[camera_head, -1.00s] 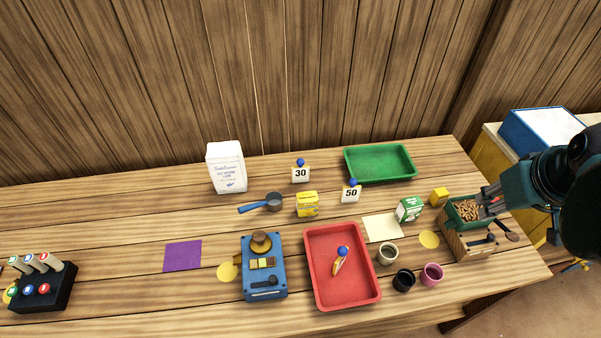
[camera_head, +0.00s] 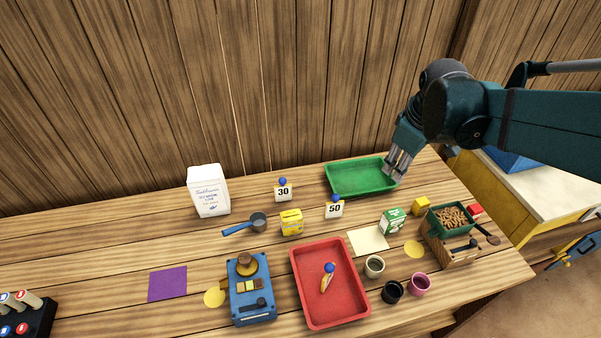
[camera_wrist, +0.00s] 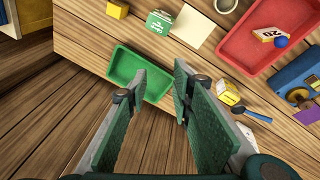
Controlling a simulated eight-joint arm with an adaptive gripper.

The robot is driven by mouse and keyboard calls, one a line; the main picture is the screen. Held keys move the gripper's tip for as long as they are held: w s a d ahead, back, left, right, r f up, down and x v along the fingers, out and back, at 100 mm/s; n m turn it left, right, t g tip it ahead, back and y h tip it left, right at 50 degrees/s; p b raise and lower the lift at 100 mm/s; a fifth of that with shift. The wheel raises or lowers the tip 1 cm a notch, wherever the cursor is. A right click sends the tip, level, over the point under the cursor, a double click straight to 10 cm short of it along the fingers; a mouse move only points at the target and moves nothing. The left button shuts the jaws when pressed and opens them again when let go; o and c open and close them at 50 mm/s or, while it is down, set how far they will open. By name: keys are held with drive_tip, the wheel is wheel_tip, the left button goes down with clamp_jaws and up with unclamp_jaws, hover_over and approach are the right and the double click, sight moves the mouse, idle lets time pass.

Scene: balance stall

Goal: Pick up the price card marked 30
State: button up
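The price card marked 30 (camera_head: 284,193) is a small white card with a blue ball on top. It stands upright near the back of the table, between the white bag and the green tray, in the head view. I cannot make it out in the wrist view. A similar card marked 50 (camera_head: 334,209) stands to its right and nearer. My gripper (camera_head: 397,170) is above the right end of the green tray, well to the right of the 30 card. In the wrist view my gripper (camera_wrist: 157,82) has its fingers apart with nothing between them.
The green tray (camera_head: 345,180) is empty. A yellow box (camera_head: 291,222) and a blue-handled pan (camera_head: 258,222) stand in front of the 30 card. A white bag (camera_head: 209,191) is to its left. A red tray (camera_head: 310,307) holds another card. The plank wall is close behind.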

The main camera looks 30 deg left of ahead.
sight(283, 178)
drive_tip(key=s+a+f+n+g, duration=0.1)
drive_tip(key=a+f+n, duration=0.3)
drive_tip(key=a+f, duration=0.3)
drive_tip(key=s+a+f+n+g+h, duration=0.1)
drive_tip(key=a+f+n, duration=0.2)
drive_tip(key=a, duration=1.3)
drive_tip(key=a+f+n+p, duration=0.1)
drive_tip(key=a+f+n, duration=0.3)
drive_tip(key=a+f, duration=0.6)
drive_tip(key=shift+s+a+f+n+g, duration=0.15)
drive_tip(key=shift+s+a+g, duration=0.05)
drive_tip(key=shift+a, duration=0.5)
drive_tip(key=shift+s+a+f+n+g, duration=0.15)
drive_tip(key=shift+s+a+g, duration=0.05)
drive_tip(key=shift+a, duration=0.45)
drive_tip(key=shift+s+a+f, duration=0.2)
drive_tip(key=shift+a+f, duration=0.05)
drive_tip(key=shift+a, duration=0.05)
drive_tip(key=shift+f, duration=1.3)
drive_tip(key=shift+s+f+b, duration=0.15)
drive_tip(key=shift+f+b, duration=0.3)
drive_tip(key=shift+f, duration=2.15)
